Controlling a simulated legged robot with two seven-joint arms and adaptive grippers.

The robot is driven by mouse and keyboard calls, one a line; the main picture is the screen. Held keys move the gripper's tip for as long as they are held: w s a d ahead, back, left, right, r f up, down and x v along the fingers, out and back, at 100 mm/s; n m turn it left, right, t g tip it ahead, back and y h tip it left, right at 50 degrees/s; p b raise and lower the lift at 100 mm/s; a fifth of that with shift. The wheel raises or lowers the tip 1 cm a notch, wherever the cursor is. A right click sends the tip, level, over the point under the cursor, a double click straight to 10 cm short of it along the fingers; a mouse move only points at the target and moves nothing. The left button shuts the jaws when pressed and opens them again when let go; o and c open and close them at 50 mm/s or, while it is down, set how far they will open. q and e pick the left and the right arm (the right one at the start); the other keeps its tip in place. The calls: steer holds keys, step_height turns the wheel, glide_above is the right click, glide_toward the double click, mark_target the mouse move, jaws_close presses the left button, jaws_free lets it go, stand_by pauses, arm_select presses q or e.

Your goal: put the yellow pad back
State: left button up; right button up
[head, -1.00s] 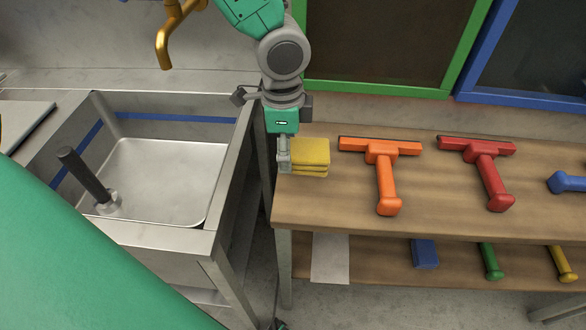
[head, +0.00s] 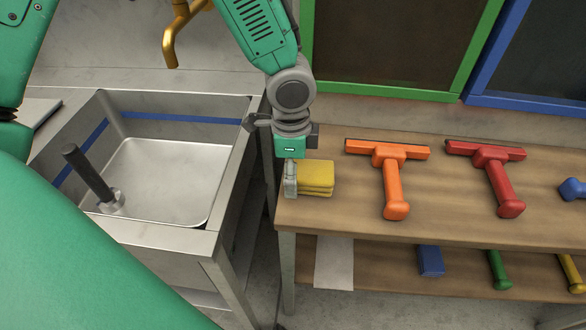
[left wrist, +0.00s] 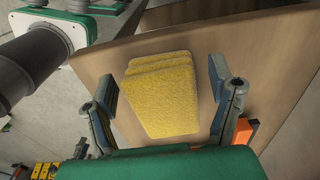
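The yellow pad (head: 316,178), a layered block, is at the left end of the wooden table's upper top, left of the orange squeegee. My left gripper (head: 291,180) is at its left side in the head view and partly covers that edge. In the left wrist view the pad (left wrist: 165,95) is between the two fingers of my left gripper (left wrist: 163,85). The fingers are spread, with a narrow gap visible on each side of the pad. Whether its underside touches the wood is hidden. My right gripper is not in view.
Right of the pad lie an orange squeegee (head: 393,180) and a red squeegee (head: 499,178). The lower shelf (head: 385,272) holds a blue block (head: 430,261) and other tools.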

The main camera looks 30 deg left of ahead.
arm_select(q)
steer(key=shift+d+r, duration=0.15)
steer(key=shift+d, duration=0.25)
steer(key=r+p, duration=0.1)
steer(key=r, duration=0.6)
steer(key=a+r+p, duration=0.1)
steer(key=r, duration=0.2)
steer(key=shift+r+p, duration=0.2)
steer(key=shift+p, duration=0.1)
steer(key=shift+s+d+r, duration=0.1)
steer(key=shift+d+r, duration=0.25)
steer(key=shift+r, duration=0.45)
steer(key=shift+a+f, duration=0.1)
steer(key=shift+a, duration=0.1)
